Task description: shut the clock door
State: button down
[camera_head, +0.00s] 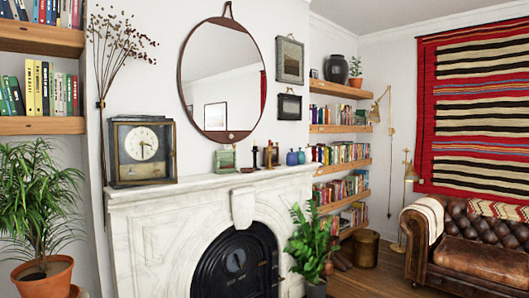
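The clock (142,152) stands upright on the left end of the white marble mantel (215,184). It has a dark, squarish case and a round white dial with dark hands. A dark frame surrounds the front, but the picture is too small to tell whether the clock door is ajar or closed. The hinge and latch cannot be made out. My gripper and arm are not in view, so nothing shows touching the clock.
A round mirror (222,78) hangs above the mantel. Dried stems (103,60) rise left of the clock. A small green box (225,160), candlesticks and small vases stand farther right. A potted plant (40,200) is at lower left. Mantel just right of the clock is clear.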

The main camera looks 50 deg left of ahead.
aim_at(174, 153)
jog(key=u, duration=1.85)
jog(key=i, duration=2.05)
jog(key=u, duration=0.85)
jog(key=i, duration=1)
jog(key=z, duration=0.1)
